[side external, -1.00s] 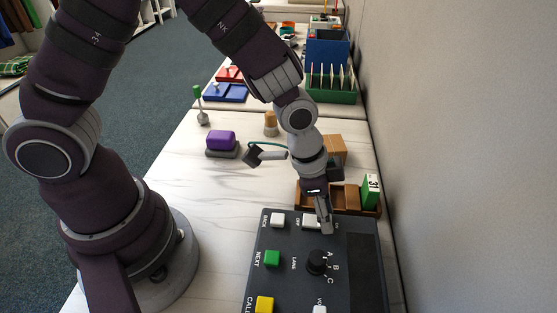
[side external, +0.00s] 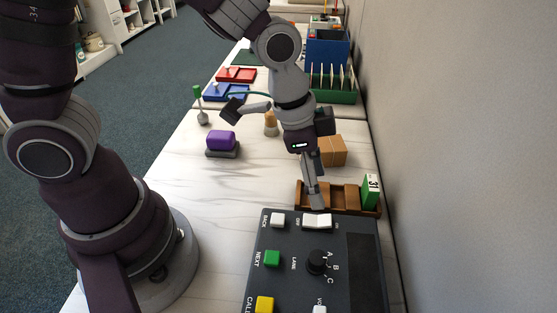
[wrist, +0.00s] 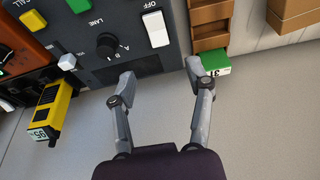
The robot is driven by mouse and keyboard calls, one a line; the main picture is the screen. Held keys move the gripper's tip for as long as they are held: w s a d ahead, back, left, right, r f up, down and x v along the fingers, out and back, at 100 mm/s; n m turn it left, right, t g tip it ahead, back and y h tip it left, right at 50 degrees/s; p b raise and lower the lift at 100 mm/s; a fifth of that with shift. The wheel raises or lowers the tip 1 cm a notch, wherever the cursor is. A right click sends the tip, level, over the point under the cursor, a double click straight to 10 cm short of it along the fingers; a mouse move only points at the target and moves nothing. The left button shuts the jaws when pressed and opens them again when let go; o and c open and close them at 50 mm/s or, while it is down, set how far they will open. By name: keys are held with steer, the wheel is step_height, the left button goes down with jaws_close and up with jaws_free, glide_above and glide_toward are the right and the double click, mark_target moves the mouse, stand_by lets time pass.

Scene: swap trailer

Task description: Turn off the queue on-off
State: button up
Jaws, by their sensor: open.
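The dark grey control panel (side external: 346,290) lies on the table at the front. Its white rocker switch (side external: 316,221) sits at the panel's far edge, with the OFF label on its left in the side view. In the wrist view the white rocker (wrist: 156,29) shows near the top, below the OFF label. My gripper (side external: 317,203) is just beyond the rocker in the side view, pointing down. In the wrist view my gripper (wrist: 160,70) is open and empty, its fingertips apart with the rocker above the gap. I cannot tell its exact height or whether it touches the panel.
A black lane knob (side external: 317,262), a green NEXT button (side external: 272,258) and a white BACK button (side external: 278,220) share the panel. A wooden tray (side external: 345,197) with a green date block (side external: 371,191) lies behind the panel. The wall (side external: 470,150) is close on the right.

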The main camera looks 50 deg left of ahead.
steer(key=v, duration=0.4)
steer(key=shift+s+a+r, duration=0.1)
steer(key=shift+r, duration=0.2)
steer(key=s+a+r+n+t+y, duration=0.2)
steer(key=s+a+r+n, duration=0.3)
steer(key=a+n, duration=0.4)
steer(key=shift+s+a+t, duration=0.6)
steer(key=shift+s+a, duration=0.05)
steer(key=shift+a, duration=0.2)
steer(key=shift+r, duration=0.15)
